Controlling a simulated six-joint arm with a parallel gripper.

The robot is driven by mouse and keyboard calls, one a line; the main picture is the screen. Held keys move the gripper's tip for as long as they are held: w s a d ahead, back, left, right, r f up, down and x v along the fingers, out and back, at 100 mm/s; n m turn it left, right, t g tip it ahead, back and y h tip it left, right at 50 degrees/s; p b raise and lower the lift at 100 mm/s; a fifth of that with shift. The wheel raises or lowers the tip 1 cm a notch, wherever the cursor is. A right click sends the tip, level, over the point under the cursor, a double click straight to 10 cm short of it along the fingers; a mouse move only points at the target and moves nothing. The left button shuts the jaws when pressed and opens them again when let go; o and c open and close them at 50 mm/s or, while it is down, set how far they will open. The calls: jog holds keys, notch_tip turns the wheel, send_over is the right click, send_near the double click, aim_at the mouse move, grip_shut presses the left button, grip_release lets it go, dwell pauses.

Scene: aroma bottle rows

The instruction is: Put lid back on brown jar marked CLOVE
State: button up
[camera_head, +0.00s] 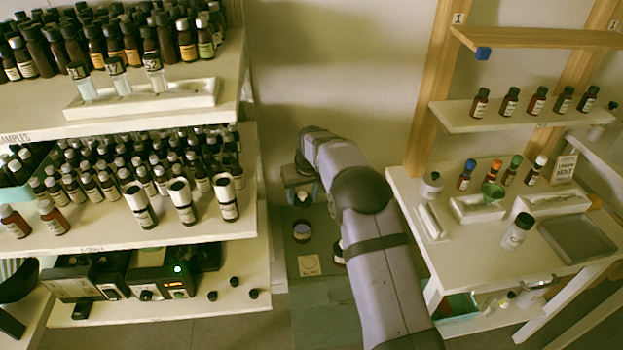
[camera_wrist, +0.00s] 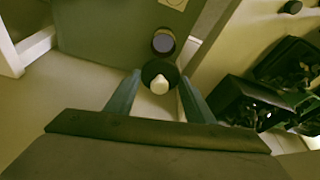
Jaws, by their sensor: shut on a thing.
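My gripper (camera_wrist: 160,76) is shut on a dark round lid (camera_wrist: 150,70) with a pale knob (camera_wrist: 160,85), seen between its two fingers in the wrist view. In the head view, my gripper (camera_head: 301,188) is over the far end of a green surface, with the pale knob (camera_head: 303,199) below it. A round jar (camera_head: 302,231) stands on this surface, nearer the camera than the lid; it also shows just beyond the lid in the wrist view (camera_wrist: 163,41). Another dark jar (camera_head: 338,252) is partly hidden by my arm. I cannot read CLOVE on any jar.
A pale square (camera_head: 309,265) lies on the green surface (camera_head: 310,290). Shelves crowded with bottles (camera_head: 140,205) stand at left. A white bench (camera_head: 470,245) with bottles and a grey tray (camera_head: 577,238) stands at right.

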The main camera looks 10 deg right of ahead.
aim_at(303, 202)
jog(key=f, duration=0.1)
jog(key=s+f, duration=0.1)
jog(key=f, duration=0.3)
jog(key=shift+s+a+f, duration=0.1)
jog(key=shift+s+f, duration=0.15)
jog(key=shift+w+a+r+n, duration=0.15)
jog(key=shift+w+n, duration=0.25)
jog(key=shift+w, duration=0.65)
jog(key=shift+f+b, duration=2.05)
jog(key=shift+f, duration=1.05)
jog(key=shift+f+b, duration=0.15)
jog(key=shift+b, duration=0.15)
jog(key=o, duration=1.7)
jog(key=shift+c, duration=0.2)
